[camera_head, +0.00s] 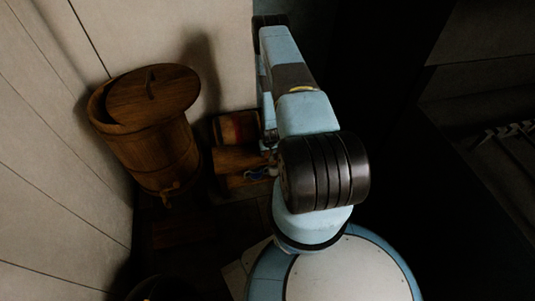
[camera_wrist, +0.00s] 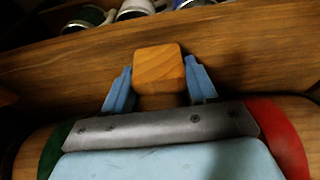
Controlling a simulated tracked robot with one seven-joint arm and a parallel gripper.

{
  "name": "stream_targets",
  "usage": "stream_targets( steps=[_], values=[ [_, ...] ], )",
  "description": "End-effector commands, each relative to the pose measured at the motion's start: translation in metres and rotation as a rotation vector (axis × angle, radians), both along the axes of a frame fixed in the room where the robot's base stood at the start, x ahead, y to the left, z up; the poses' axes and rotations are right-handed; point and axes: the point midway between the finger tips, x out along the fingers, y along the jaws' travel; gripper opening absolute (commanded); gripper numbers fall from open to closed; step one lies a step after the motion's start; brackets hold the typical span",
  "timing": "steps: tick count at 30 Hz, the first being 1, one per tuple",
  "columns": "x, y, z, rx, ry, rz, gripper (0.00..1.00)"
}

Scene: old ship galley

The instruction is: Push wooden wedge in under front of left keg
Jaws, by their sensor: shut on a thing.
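My gripper (camera_wrist: 160,85) has its blue fingers closed on the sides of a pale wooden block, the wedge (camera_wrist: 158,68), seen end-on. It is held in front of a long wooden board (camera_wrist: 240,45); whether it touches the board I cannot tell. Below in the wrist view, a rounded wooden keg with a green band (camera_wrist: 55,152) shows at left and one with a red band (camera_wrist: 282,135) at right, both partly covered by my gripper.
A tall wooden barrel (camera_head: 155,145) with a lid and tap stands left of the small keg, against the pale wall (camera_head: 190,35). A green mug (camera_wrist: 88,18) and metal cups (camera_wrist: 135,8) sit beyond the board. The right side is dark.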

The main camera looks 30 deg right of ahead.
Motion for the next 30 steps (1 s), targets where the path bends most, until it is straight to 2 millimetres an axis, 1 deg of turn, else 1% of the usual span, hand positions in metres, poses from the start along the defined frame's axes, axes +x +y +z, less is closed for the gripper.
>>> stream_targets(
  steps=[15, 25, 28, 30],
  values=[
    [0.000, 0.000, 0.032, 0.000, 0.000, 0.000, 0.40],
    [0.000, 0.001, 0.034, 0.000, 0.000, 0.001, 0.40],
    [0.003, 0.008, 0.036, 0.000, 0.000, 0.002, 0.40],
    [0.006, 0.020, 0.038, 0.000, 0.000, 0.002, 0.40]
  ],
)
